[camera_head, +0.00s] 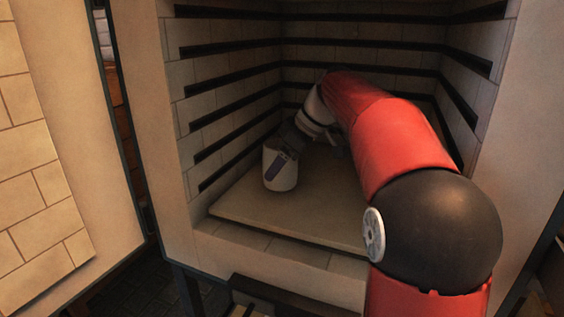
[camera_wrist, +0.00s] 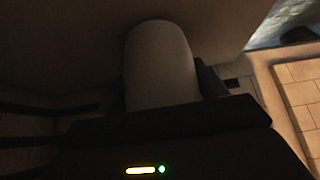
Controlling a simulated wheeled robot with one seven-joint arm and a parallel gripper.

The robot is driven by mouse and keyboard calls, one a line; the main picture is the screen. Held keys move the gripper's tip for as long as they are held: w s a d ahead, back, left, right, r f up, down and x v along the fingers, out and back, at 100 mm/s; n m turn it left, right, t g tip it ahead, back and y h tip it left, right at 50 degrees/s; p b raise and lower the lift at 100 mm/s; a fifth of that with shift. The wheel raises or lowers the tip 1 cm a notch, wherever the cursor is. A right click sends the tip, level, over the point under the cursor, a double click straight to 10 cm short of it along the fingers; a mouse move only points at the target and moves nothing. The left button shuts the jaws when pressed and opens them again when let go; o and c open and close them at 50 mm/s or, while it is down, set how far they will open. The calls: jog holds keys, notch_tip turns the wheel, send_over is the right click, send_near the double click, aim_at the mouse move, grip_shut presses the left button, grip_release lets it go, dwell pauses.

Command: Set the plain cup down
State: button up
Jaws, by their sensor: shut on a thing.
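The plain cup (camera_head: 282,180) is white and upright inside the kiln, over the left part of the pale kiln shelf (camera_head: 300,215). My gripper (camera_head: 279,165) is shut on the cup, reaching in from above and behind it, with a dark purple finger across the cup's side. I cannot tell whether the cup's base touches the shelf or hangs just above it. In the wrist view the cup (camera_wrist: 160,65) fills the middle, with a finger at its right side; its lower part is hidden by the gripper body.
The kiln's brick walls (camera_head: 225,98) with dark grooves stand close on the left, back and right. The kiln's front sill (camera_head: 280,250) runs below the shelf. The open brick-lined door (camera_head: 40,170) stands at the left. The shelf in front of the cup is bare.

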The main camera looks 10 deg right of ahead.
jog(key=o, duration=1.1)
jog(key=shift+f, duration=0.1)
jog(key=shift+o, duration=0.2)
jog(key=shift+r, duration=0.25)
jog(key=p+v, duration=0.1)
jog(key=v, duration=1)
jog(key=shift+s+r+p, duration=0.2)
jog(key=shift+r+p, duration=0.15)
jog(key=shift+p, duration=0.05)
jog(key=shift+d, duration=0.15)
